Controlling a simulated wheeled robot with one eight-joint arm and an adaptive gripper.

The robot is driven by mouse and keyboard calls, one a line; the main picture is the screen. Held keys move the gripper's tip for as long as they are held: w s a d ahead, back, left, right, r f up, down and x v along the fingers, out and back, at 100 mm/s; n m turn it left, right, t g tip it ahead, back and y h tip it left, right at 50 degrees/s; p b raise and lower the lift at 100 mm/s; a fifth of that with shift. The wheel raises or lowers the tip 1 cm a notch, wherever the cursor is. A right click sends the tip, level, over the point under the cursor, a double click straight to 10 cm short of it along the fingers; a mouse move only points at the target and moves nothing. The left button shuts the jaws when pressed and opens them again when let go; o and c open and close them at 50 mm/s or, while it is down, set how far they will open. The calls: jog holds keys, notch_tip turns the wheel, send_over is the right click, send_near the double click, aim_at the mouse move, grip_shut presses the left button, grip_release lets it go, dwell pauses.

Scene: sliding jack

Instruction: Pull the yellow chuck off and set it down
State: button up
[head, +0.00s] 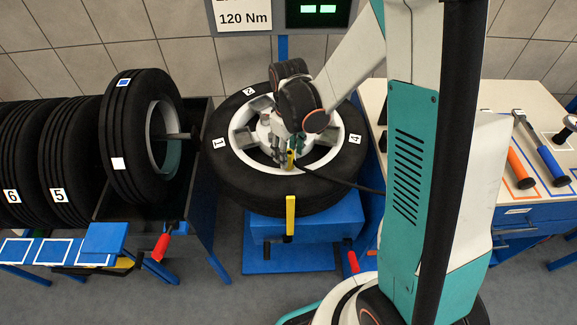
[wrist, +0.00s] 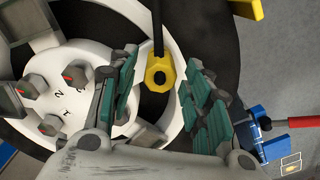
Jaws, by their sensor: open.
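The yellow chuck (wrist: 160,74) shows in the wrist view as a yellow ring-shaped head on a black hose, lying over the wheel's rim. In the head view a small part of it (head: 291,161) shows below my gripper. My gripper (wrist: 158,68) is open, with one green-padded finger on each side of the chuck and a visible gap to both. In the head view my gripper (head: 287,150) points down over the wheel. The wheel's tire (head: 262,193) lies flat on a blue stand. Whether the chuck sits on a valve is hidden.
A yellow upright bar (head: 290,218) stands at the tire's front edge. The black hose (head: 352,186) runs right across the tire. A rack with several tires (head: 55,150) is at left. A workbench (head: 535,108) with orange and blue tools is at right.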

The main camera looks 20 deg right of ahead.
jog(key=shift+f, duration=0.45)
jog(key=shift+b, duration=0.3)
grip_shut()
